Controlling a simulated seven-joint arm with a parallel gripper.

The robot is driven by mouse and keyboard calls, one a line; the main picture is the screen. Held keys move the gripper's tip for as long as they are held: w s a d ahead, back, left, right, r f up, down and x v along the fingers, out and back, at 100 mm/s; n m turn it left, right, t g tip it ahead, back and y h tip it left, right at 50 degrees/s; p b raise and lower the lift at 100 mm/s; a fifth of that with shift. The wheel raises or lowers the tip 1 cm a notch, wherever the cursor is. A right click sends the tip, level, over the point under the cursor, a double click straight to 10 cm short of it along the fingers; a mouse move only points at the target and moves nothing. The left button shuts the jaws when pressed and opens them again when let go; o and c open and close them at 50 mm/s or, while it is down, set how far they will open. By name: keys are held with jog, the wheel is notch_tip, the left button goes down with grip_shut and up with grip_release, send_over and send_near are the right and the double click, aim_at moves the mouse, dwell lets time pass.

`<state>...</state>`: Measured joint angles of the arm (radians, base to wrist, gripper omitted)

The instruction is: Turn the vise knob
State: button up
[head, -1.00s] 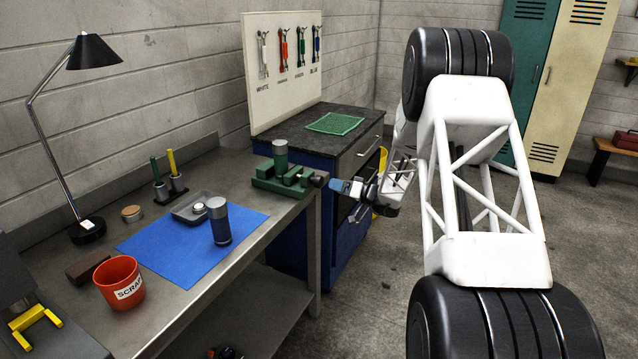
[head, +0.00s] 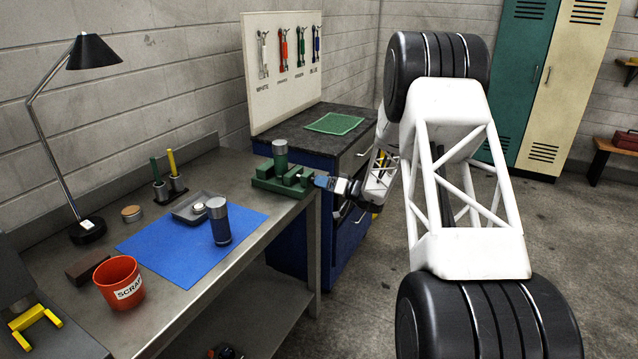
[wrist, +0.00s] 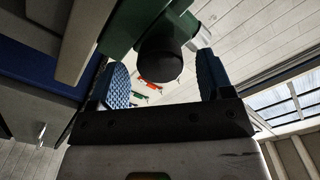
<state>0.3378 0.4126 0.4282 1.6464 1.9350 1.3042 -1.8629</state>
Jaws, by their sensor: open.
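The green vise (head: 284,182) sits at the far right corner of the steel workbench, with a grey-topped green cylinder standing in it. Its round black knob (wrist: 160,58) shows in the wrist view, ahead of my gripper and between the lines of its two blue fingers. My gripper (head: 321,181) is at the vise's right end in the head view and hides the knob there. In the wrist view my gripper (wrist: 160,84) is open, with a finger on each side of the knob. I cannot tell whether either finger touches it.
The steel workbench (head: 190,268) carries a blue mat (head: 180,248), a dark cylinder (head: 219,222), a grey tray (head: 184,210), a red scrap cup (head: 119,284) and a lamp (head: 92,52). A blue cabinet with a dark top (head: 352,140) stands behind the vise. Floor right of the bench is open.

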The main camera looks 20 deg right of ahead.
jog(key=shift+x, duration=1.2)
jog(key=c, duration=0.9)
